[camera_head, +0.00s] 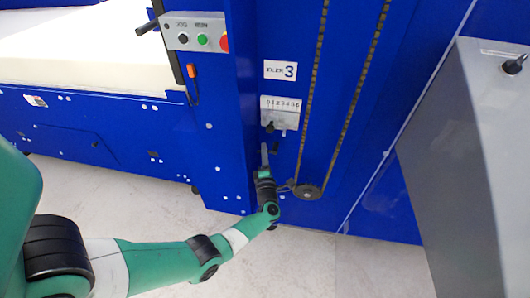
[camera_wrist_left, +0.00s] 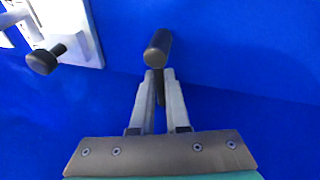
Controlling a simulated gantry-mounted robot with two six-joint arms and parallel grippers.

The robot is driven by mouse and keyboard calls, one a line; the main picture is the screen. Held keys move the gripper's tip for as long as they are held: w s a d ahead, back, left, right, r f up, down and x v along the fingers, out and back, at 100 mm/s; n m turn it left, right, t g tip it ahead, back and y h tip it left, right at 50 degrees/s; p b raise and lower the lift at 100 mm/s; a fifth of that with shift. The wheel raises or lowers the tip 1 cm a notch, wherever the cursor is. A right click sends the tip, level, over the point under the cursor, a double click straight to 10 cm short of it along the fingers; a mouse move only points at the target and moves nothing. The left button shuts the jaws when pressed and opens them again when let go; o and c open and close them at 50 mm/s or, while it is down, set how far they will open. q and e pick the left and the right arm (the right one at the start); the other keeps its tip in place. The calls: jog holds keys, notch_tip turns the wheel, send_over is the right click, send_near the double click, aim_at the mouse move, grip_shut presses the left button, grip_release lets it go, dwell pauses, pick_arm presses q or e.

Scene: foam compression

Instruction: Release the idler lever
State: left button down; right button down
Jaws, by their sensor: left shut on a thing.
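The idler lever's dark round-ended handle (camera_wrist_left: 158,50) shows in the left wrist view, right at the fingertips of my left gripper (camera_wrist_left: 158,75). The two grey fingers are closed in on it, and part of the lever shows as a dark strip between them. In the head view my left gripper (camera_head: 265,158) is at the blue machine's front, below the numbered scale plate (camera_head: 281,105). The lever is too small there to make out clearly behind the gripper. My right gripper is in neither view.
A dark knob (camera_wrist_left: 44,60) sticks out beside the lever at the scale plate. A chain runs down to a sprocket (camera_head: 307,191) just right of my gripper. A panel with buttons (camera_head: 195,38) is above left, beside the white foam (camera_head: 90,50). A grey cabinet (camera_head: 480,170) stands at right.

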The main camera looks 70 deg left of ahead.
dwell(0.4)
pick_arm(q)
jog(key=c, duration=0.9)
grip_release()
jog(key=shift+d, duration=0.1)
jog(key=p+v, duration=0.3)
jog(key=v, duration=0.8)
jog(key=shift+d, duration=0.2)
jog(key=shift+r, duration=0.1)
